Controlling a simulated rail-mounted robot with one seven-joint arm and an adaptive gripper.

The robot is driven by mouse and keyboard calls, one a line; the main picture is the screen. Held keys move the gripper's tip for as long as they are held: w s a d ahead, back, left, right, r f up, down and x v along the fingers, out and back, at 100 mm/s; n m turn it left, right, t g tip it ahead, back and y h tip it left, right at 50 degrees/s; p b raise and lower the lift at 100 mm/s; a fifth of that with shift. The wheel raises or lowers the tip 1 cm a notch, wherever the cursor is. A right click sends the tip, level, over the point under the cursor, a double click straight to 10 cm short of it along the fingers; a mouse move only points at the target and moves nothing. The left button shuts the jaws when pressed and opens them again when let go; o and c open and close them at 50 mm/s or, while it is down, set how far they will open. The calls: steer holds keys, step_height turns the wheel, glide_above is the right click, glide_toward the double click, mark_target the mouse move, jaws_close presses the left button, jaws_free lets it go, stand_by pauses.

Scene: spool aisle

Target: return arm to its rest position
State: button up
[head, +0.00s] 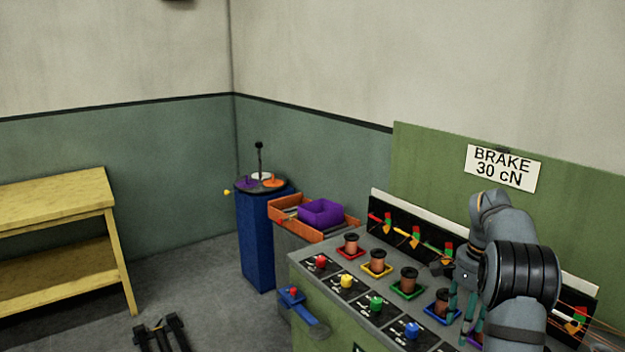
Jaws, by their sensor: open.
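I see nothing held between the fingers. Whether the fingers touch the spool or the bench cannot be told. The arm hides part of the bench's right side.
The bench carries copper spools (408,279) on coloured squares, coloured knobs (376,304) and a gauge strip (411,238). Thin orange threads run at the right.

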step_height(320, 180, down, 10)
steer(key=shift+a+f, duration=0.1)
steer(key=shift+r+n+p, duration=0.3)
steer(key=shift+n+p, duration=0.2)
steer(key=shift+n, duration=0.2)
steer(key=n+p, duration=0.1)
steer(key=n, duration=0.2)
steer(key=shift+r, duration=0.1)
steer(key=n+p, duration=0.3)
steer(key=n, duration=0.4)
steer(key=shift+p, duration=0.35)
steer(key=n+p, duration=0.4)
steer(key=n, duration=0.3)
steer(key=n+p, duration=0.2)
steer(key=n, duration=0.1)
steer(key=shift+f+n, duration=0.2)
steer(key=shift+n, duration=0.6)
